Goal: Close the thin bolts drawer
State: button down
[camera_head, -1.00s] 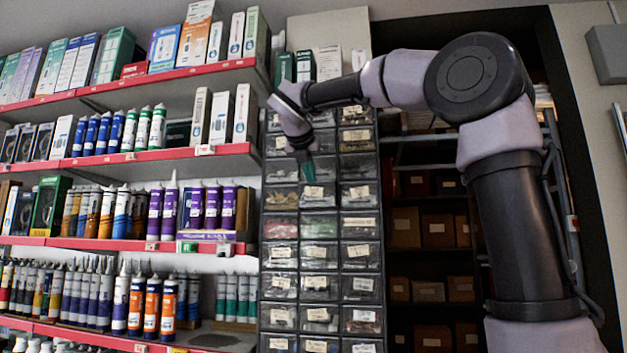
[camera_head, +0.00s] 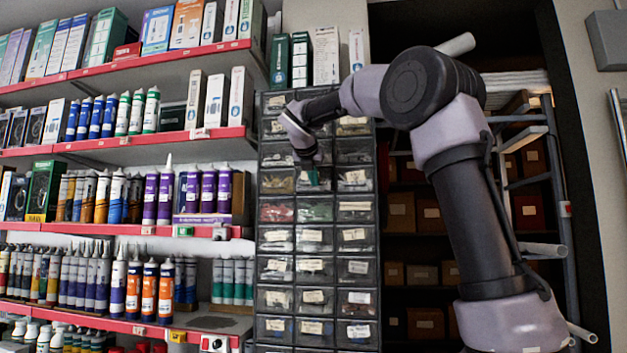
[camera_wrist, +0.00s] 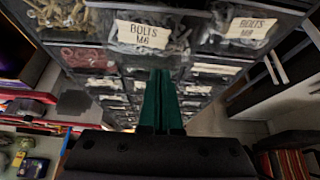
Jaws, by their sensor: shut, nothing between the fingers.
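The drawer labelled BOLTS M6 (camera_wrist: 145,34) is at the top middle of the wrist view, with a BOLTS M8 drawer (camera_wrist: 240,30) to its right. Silvery bolts show through both fronts. In the head view the M6 drawer (camera_head: 327,186) seems to be the middle-column one behind my fingers. My gripper (camera_head: 314,178) points down close in front of the cabinet. Its green fingers (camera_wrist: 163,75) are together and empty, with their tips just below the M6 front in the wrist view. Contact and how far the drawer stands out cannot be told.
The drawer cabinet (camera_head: 257,250) has several rows of labelled clear drawers. Red-edged shelves (camera_head: 100,229) with tubes and boxes stand to the left. A dark rack with boxes (camera_head: 424,273) and pipes is to the right, behind my arm.

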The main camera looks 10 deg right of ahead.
jog(key=w, duration=0.1)
jog(key=w+d, duration=0.1)
jog(key=w, duration=0.1)
jog(key=shift+w+d, duration=0.25)
jog(key=shift+w, duration=0.15)
jog(key=shift+w+d, duration=0.15)
jog(key=shift+w, duration=0.1)
